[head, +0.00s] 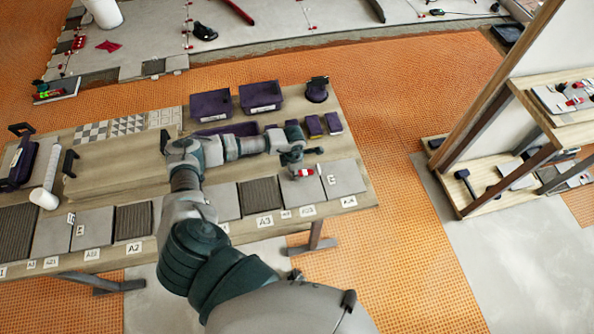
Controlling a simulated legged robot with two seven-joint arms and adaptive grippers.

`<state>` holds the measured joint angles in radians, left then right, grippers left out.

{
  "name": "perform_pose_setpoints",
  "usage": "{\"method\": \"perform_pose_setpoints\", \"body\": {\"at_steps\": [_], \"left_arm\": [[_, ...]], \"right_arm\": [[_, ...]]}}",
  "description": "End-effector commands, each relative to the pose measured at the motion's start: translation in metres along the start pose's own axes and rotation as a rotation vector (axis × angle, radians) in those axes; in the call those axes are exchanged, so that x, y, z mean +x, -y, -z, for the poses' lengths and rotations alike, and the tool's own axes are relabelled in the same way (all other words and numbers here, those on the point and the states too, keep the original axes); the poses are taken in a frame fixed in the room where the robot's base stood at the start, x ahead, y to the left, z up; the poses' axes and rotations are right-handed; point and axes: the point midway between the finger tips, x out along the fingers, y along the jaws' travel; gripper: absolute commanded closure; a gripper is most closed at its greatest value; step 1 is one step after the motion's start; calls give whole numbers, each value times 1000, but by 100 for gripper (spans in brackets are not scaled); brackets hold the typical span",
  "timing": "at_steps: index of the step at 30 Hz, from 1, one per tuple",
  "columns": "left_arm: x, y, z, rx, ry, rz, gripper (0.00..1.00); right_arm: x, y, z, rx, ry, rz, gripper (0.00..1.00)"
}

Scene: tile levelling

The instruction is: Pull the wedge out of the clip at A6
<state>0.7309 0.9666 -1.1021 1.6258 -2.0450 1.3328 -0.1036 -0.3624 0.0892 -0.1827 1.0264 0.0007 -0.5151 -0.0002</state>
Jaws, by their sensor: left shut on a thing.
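My left gripper (295,160) points down over the right part of the long workbench. It is shut on a small red wedge (305,172), which shows just below the fingers with white at its ends. The fingers partly hide it, and I cannot tell whether it still sits in a clip. A small white clip (331,180) stands on the grey tile to the right. My right gripper is not in view.
The wooden workbench (365,193) carries grey and ribbed tiles with labels such as A3 (265,221) along the front edge. Purple bins (211,105) and small purple boxes stand at its back. A wooden shelf (470,195) stands at the right, past orange matting.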

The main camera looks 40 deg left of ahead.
Motion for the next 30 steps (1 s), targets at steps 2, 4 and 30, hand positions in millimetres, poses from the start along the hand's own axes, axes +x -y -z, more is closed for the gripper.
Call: {"method": "perform_pose_setpoints", "body": {"at_steps": [2, 4, 30], "left_arm": [[-1, 0, 3, 0, 0, 0, 100], [0, 0, 4, 0, 0, 0, 100], [-60, 0, 4, 0, 0, 1, 100]], "right_arm": [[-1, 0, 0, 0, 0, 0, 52], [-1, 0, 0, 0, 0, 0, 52], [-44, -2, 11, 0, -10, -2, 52]]}}
